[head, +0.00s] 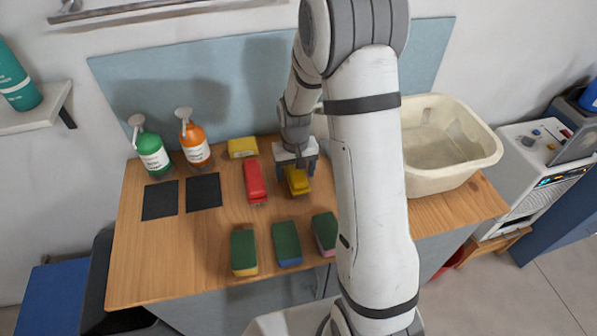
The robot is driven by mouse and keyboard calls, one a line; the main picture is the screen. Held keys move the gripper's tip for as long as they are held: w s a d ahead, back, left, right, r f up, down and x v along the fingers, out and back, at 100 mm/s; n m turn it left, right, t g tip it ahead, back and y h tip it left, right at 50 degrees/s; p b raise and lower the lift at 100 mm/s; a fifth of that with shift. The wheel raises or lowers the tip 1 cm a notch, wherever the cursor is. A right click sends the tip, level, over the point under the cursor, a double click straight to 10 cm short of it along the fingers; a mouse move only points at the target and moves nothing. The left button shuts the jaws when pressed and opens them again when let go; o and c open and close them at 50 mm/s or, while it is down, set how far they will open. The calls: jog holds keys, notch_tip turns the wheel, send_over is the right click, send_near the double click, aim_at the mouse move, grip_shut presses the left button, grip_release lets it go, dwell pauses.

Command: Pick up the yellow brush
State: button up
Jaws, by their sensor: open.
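The yellow brush (297,182) lies on the wooden table, just right of a red brush (255,181). My gripper (296,163) is open and points down at the far end of the yellow brush, with its fingers close around or just above it. I cannot tell whether the fingers touch it. The gripper hides part of the brush's far end.
On the wooden table (150,250) stand a green bottle (151,156), an orange bottle (195,147), a yellow block (242,148) and a cream basin (450,177). Green-topped sponges (286,241) lie in front. Two black squares (160,200) lie at the left.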

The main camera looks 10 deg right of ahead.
jog(key=c, duration=1.1)
jog(key=shift+c, duration=0.2)
jog(key=shift+r, duration=0.15)
notch_tip(320, 180, up, 10)
jog(key=shift+f+b, duration=0.1)
jog(key=shift+b, duration=0.7)
jog(key=o, duration=0.4)
jog(key=shift+c, duration=1.1)
